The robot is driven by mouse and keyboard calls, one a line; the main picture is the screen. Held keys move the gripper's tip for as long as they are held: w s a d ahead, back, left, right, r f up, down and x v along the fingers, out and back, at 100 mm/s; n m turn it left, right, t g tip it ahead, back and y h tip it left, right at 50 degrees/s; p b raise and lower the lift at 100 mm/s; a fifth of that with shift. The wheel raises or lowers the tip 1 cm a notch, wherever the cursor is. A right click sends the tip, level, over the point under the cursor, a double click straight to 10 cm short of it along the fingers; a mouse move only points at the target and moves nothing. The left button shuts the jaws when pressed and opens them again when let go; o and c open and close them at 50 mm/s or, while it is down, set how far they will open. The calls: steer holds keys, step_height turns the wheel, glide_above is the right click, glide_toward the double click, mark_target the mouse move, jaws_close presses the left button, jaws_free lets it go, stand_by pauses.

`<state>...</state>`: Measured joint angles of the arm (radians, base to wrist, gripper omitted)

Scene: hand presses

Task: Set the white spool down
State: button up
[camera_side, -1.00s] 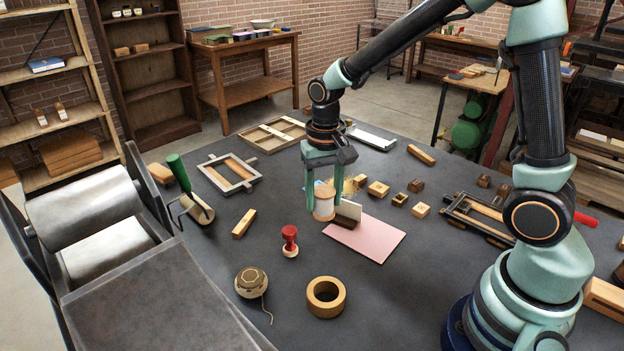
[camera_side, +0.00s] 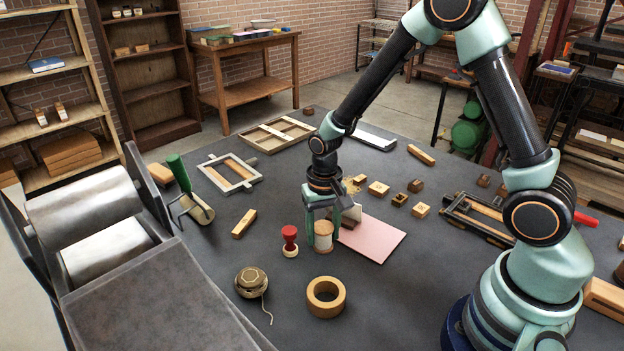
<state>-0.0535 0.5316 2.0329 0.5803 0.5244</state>
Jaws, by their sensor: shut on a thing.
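The white spool (camera_side: 323,237) has pale wooden ends and stands upright between the fingers of my gripper (camera_side: 323,240). My gripper is shut on it from above. The spool is low over the dark table, just left of the pink sheet's near-left edge. Whether its base touches the table I cannot tell.
The pink sheet (camera_side: 370,238) lies to the right, with a dark block and white card (camera_side: 352,215) at its back edge. A wooden ring (camera_side: 326,297) and a twine ball (camera_side: 251,282) are in front. Small wooden blocks (camera_side: 378,188) lie behind.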

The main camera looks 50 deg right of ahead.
steer(key=shift+f, duration=0.15)
steer(key=o, duration=1.3)
step_height(320, 180, up, 13)
step_height(320, 180, up, 6)
steer(key=n+t, duration=0.2)
glide_above(324, 226)
steer(key=s, duration=0.3)
steer(key=s+r+n+t, duration=0.1)
steer(key=s+d+r+t, duration=0.1)
steer(key=s, duration=0.1)
steer(key=s+r+n, duration=0.1)
steer(key=shift+s+d+r+n+t, duration=0.25)
steer(key=shift+s+r+n+t, duration=0.05)
steer(key=shift+s+r+t, duration=0.1)
steer(key=shift+o, duration=0.7)
steer(key=shift+s+d+r+n+t, duration=0.1)
steer(key=shift+s+r+n+t, duration=0.1)
steer(key=shift+s+n+t, duration=0.35)
